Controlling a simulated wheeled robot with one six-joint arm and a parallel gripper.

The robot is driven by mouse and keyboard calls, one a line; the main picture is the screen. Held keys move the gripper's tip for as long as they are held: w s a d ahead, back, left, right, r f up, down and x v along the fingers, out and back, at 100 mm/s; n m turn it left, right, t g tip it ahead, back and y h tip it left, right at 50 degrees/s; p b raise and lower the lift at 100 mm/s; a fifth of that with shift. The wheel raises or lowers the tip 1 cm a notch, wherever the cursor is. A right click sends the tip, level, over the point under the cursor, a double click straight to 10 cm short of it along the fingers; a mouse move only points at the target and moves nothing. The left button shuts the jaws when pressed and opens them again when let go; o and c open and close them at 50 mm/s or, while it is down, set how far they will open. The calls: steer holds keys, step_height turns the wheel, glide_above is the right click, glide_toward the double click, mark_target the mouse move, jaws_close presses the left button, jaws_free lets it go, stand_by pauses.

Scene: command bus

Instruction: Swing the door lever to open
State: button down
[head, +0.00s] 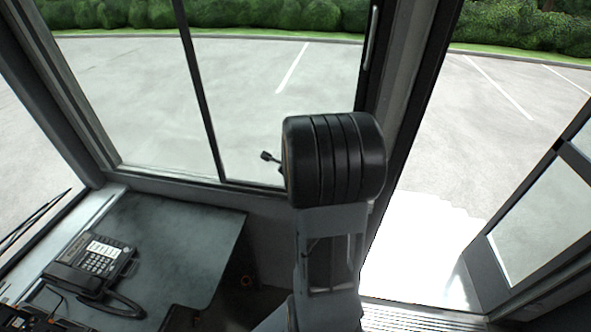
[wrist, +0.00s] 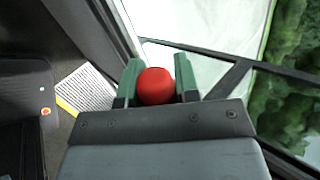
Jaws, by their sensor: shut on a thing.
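A round red knob (wrist: 155,88), which looks like the end of the door lever, sits between the green fingers of my gripper (wrist: 157,70) in the wrist view. The fingers are shut on it from both sides. The lever's shaft is hidden behind the knob and the gripper body. In the head view, a glazed door leaf (head: 545,215) stands at the right, angled away from a bright gap in the doorway. My gripper and the knob cannot be made out in the head view.
A black telephone (head: 92,264) lies on the dark desk (head: 180,237) at the left. A large window (head: 270,100) is ahead. A ribbed step plate (wrist: 84,88) with a yellow edge shows left of my gripper. Dark door bars (wrist: 228,80) lie to its right.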

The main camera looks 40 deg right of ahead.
steer(key=shift+s+a+f, duration=0.1)
steer(key=shift+s+f, duration=0.05)
steer(key=shift+f, duration=0.2)
steer(key=c, duration=1.1)
jaws_free()
steer(key=shift+r, duration=0.15)
